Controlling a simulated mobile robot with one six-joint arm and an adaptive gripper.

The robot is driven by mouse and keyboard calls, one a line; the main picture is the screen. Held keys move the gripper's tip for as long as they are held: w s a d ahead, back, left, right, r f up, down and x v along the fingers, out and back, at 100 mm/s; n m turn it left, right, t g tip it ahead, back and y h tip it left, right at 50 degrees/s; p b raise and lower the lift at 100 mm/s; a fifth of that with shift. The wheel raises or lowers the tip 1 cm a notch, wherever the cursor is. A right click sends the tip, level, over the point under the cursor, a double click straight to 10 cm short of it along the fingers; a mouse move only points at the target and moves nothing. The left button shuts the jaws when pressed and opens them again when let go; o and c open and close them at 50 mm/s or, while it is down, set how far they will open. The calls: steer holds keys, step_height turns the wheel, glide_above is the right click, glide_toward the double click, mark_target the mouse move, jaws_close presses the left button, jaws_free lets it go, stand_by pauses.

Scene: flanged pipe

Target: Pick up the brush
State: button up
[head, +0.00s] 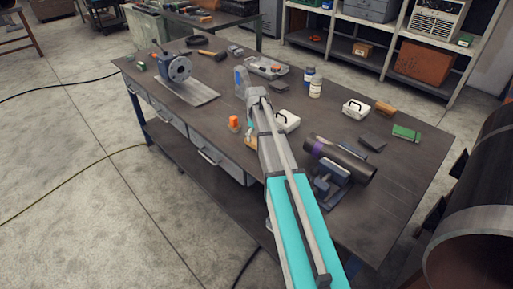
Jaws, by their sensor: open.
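I cannot tell for sure which thing is the brush. A small brown, block-like item (385,108) at the right back of the workbench (390,205) could be it. A tool with a yellow handle and dark head (211,54) lies near the far edge; it looks more like a hammer. A tan piece (250,142) shows beside my arm, partly hidden by it. My arm reaches over the middle of the bench.
A dark pipe (340,157) rests on a blue stand right of my arm. A flanged disc fixture (180,69) is at left. The front right bench is clear.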

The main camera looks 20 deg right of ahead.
mark_target(252, 145)
steer(key=shift+s+f+b, duration=0.15)
steer(key=shift+f+b, duration=0.35)
steer(key=shift+f, duration=0.15)
steer(key=shift+s+f+b, duration=0.15)
steer(key=shift+f+b, duration=0.3)
steer(key=shift+f, duration=0.15)
steer(key=shift+f+b, duration=1)
steer(key=c, duration=1.3)
